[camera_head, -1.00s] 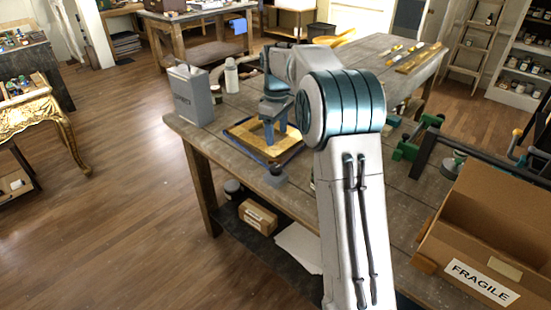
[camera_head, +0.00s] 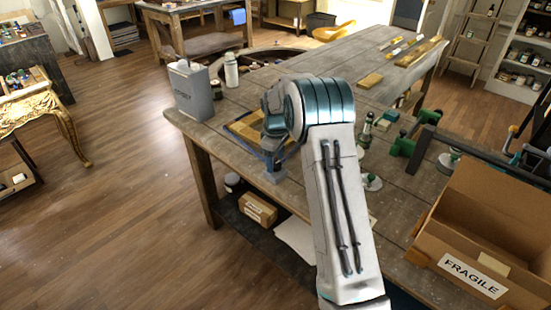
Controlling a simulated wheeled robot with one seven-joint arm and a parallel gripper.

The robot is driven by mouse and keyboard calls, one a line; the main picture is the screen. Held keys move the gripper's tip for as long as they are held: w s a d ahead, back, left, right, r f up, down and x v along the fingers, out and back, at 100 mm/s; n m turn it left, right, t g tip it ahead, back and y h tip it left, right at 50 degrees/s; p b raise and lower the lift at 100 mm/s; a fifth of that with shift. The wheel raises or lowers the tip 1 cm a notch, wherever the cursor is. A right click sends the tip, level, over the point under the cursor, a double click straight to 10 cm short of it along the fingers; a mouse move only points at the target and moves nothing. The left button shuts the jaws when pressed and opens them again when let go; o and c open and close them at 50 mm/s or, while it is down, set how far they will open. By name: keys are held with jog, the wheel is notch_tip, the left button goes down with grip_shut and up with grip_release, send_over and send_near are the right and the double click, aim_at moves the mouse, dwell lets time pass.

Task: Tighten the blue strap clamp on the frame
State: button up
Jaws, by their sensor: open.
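The frame (camera_head: 243,127) lies flat near the left end of the wooden workbench, with a gilt-coloured edge showing. The blue strap clamp (camera_head: 272,176) runs around it, and its blue-grey tightening block sits at the frame's near corner. My gripper (camera_head: 274,156) is open and points down just above or at this block. I cannot tell whether its fingers touch it. My forearm and wrist hide the right part of the frame and much of the strap.
A grey metal can (camera_head: 190,90) and a pale bottle (camera_head: 231,70) stand behind the frame. A cardboard box (camera_head: 480,225) fills the bench's right front. The back middle is fairly clear.

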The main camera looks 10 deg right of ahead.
jog(key=shift+f, duration=0.45)
jog(key=shift+c, duration=0.3)
jog(key=c, duration=0.9)
jog(key=shift+c, duration=0.2)
